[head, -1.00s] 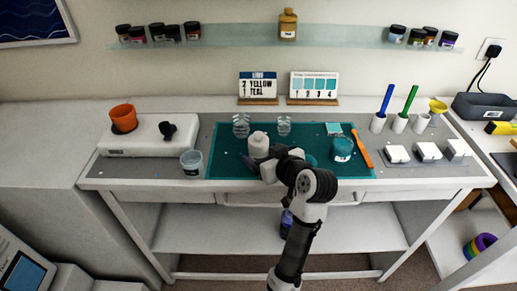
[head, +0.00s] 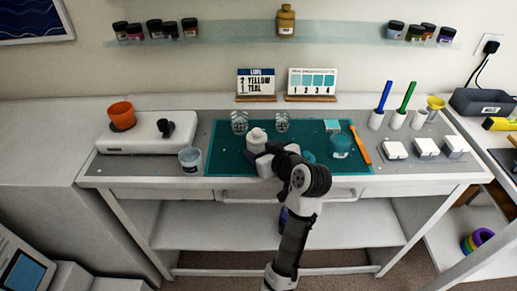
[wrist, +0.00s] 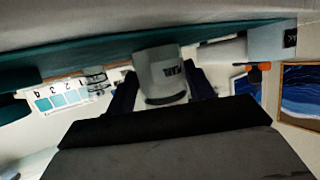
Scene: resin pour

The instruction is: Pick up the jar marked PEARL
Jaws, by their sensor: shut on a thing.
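A white jar with a paler cap (head: 257,137) is at the middle of the teal mat (head: 225,150). In the wrist view, which is upside down, the jar (wrist: 160,72) sits between my two dark fingers. Its dark label print is too small and blurred to read for sure. My gripper (head: 262,158) is shut on this jar, and it also shows in the wrist view (wrist: 162,90). The jar looks upright. I cannot tell whether its base touches the mat. My fingers and wrist hide its lower part in the head view.
Two clear cups (head: 240,122) stand behind the jar. A teal jar (head: 340,146) and an orange tool (head: 360,145) are to the right. A clear cup (head: 190,160) stands left of the mat. A shelf (head: 230,36) with several jars hangs above.

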